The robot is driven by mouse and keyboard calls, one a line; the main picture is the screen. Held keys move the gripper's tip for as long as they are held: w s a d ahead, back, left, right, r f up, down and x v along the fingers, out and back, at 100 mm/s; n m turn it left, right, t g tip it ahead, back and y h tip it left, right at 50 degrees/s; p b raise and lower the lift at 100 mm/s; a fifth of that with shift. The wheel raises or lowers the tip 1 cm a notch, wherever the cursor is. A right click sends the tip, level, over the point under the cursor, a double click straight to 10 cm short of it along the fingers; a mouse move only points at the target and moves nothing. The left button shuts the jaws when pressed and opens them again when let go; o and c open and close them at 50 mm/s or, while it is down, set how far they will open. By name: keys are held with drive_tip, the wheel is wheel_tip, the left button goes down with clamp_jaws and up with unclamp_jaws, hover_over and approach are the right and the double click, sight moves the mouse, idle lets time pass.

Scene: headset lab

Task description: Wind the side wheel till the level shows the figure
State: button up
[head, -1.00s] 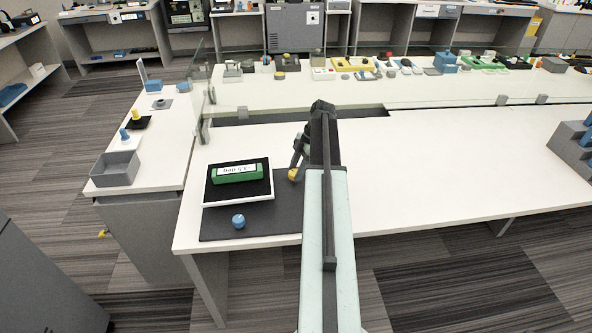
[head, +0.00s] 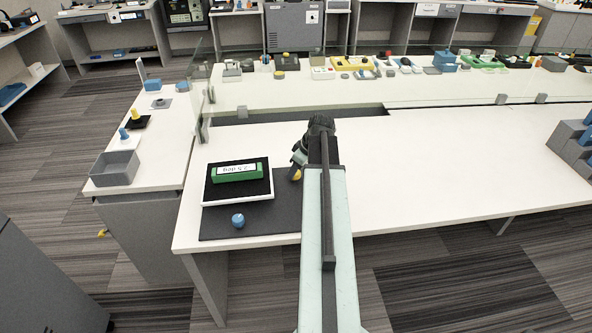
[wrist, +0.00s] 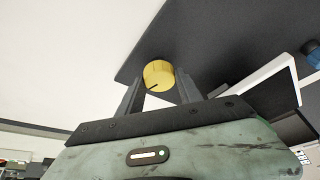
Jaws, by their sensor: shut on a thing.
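The yellow side wheel (head: 297,175) stands at the right of the black plate with the white rim (head: 237,203). It also shows in the wrist view (wrist: 158,72), with a dark mark line on its face. My gripper (wrist: 159,86) is shut on this wheel, one finger at each side. In the head view my arm hides part of the gripper (head: 297,170). The green level (head: 237,173) lies on the black plate. Its white display shows upside-down text that seems to end in "deg"; the figure is too small to read surely.
A blue knob (head: 238,221) sits on the dark mat (head: 218,225) in front of the plate. A grey bin (head: 115,168) stands on the left side table. A clear screen runs behind the bench. The white bench top (head: 430,180) right of my arm is clear.

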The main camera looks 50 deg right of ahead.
drive_tip(key=m+h, duration=0.1)
drive_tip(key=m, duration=0.2)
drive_tip(key=m+h, duration=0.1)
drive_tip(key=m, duration=0.2)
drive_tip(key=shift+a+h, duration=0.15)
drive_tip(key=shift+h, duration=0.15)
drive_tip(key=shift+m+g, duration=0.3)
drive_tip(key=o, duration=1.4)
drive_tip(key=shift+c, duration=0.2)
drive_tip(key=shift+r, duration=0.1)
drive_tip(key=p+v, duration=0.7)
drive_tip(key=shift+s+r, duration=0.2)
drive_tip(key=shift+r, duration=0.05)
